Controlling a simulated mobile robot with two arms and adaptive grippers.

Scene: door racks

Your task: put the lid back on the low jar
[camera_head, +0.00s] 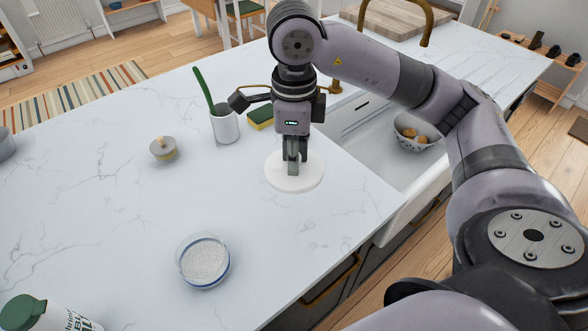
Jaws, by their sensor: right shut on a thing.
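The low jar (203,261) is a round, clear, shallow vessel holding white granules, with a blue line around its side. It stands open on the marble counter at the front. A flat round white disc, which looks like the lid (277,175), is at the right of the counter, near the sink edge. My right gripper (294,160) points straight down over the middle of the disc and is shut on it; the fingers hide the part they grip. I cannot tell whether the disc rests on the counter or hangs just above it. My left gripper is out of view.
A white cup (225,126) with a green-handled brush and a yellow-green sponge (260,117) stand behind the gripper. A small round grey object with a wooden knob (163,148) is at left. A green-capped bottle (28,312) is front left. The sink holds a bowl (415,143).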

